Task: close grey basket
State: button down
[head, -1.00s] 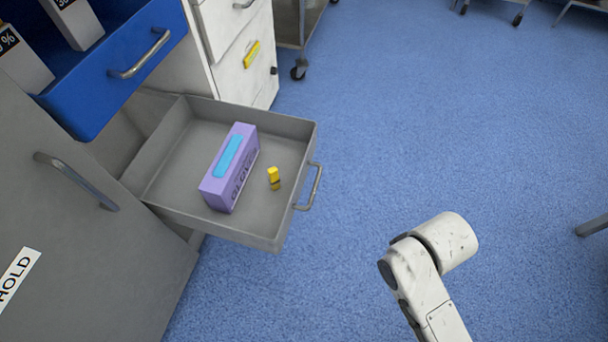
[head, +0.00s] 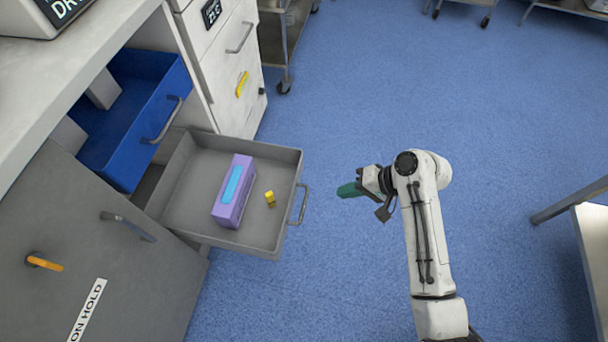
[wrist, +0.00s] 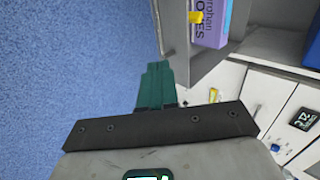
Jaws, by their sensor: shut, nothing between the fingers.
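The grey basket (head: 181,208) is an open drawer pulled out from the cabinet, with a metal handle (head: 299,205) on its front. Inside it lie a purple glove box (head: 233,192) with a blue strip and a small yellow object (head: 270,198). My gripper (head: 343,190) has green fingers that are shut and empty. It is to the right of the basket handle, apart from it, pointing left towards it. In the wrist view, the green fingers (wrist: 155,84) point at the basket's front edge, and the handle (wrist: 165,48) shows just beyond them.
A blue drawer (head: 150,125) stands open above the grey one. A grey door (head: 95,235) marked "ON HOLD" is at the left. The blue floor (head: 400,90) is clear around my arm. A table (head: 590,230) stands at the right edge.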

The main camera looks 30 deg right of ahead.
aim_at(293, 190)
jog(key=shift+m, duration=0.3)
jog(key=w+a+f+b, duration=0.1)
jog(key=w+a+f, duration=0.1)
jog(key=w+a+f+b, duration=0.2)
jog(key=w, duration=0.1)
jog(key=w+a+f+b, duration=0.1)
jog(key=w+a, duration=0.1)
jog(key=w, duration=0.1)
jog(key=shift+w+a+f+b, duration=0.15)
jog(key=shift+a+f+b, duration=0.2)
jog(key=shift+f, duration=0.05)
jog(key=shift+w+a+r, duration=0.1)
jog(key=shift+w+a, duration=0.2)
jog(key=shift+w+a, duration=0.15)
jog(key=shift+a, duration=0.05)
jog(key=w+a+b, duration=0.4)
jog(key=w+a, duration=1.6)
jog(key=shift+w+b, duration=0.15)
jog(key=shift+b, duration=0.15)
jog(key=shift+a, duration=0.1)
